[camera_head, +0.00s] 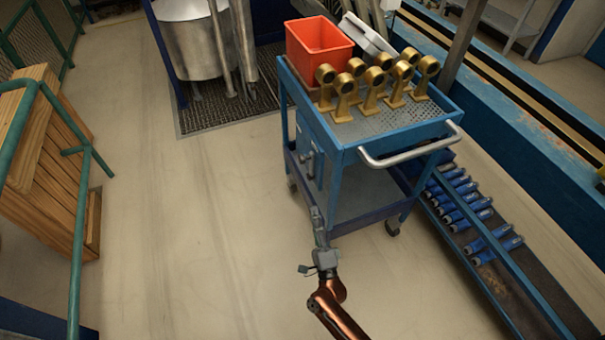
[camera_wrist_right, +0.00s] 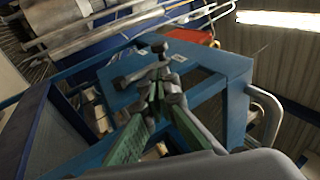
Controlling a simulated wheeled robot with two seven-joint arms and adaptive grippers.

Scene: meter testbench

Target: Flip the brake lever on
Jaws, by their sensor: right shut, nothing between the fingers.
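The blue cart (camera_head: 345,185) stands in the middle of the head view. Its left side panel carries small dark fittings (camera_head: 308,160), too small there to tell apart. In the right wrist view a dark grey lever (camera_wrist_right: 138,70) sits on the blue panel (camera_wrist_right: 205,85), with a round dark knob near it. My right gripper (camera_head: 317,212) is low beside the cart's near left corner, pointing at the panel. In the wrist view its green-padded fingers (camera_wrist_right: 161,88) meet at the tips, just in front of the lever; contact cannot be told. It holds nothing. My left gripper is out of view.
The cart top holds an orange bin (camera_head: 318,45) and several gold ring-topped parts (camera_head: 370,85). A silver handle (camera_head: 410,150) juts from its front. Blue cylinders (camera_head: 470,210) lie in a low rail at right. A wooden crate (camera_head: 45,160) stands left; floor between is clear.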

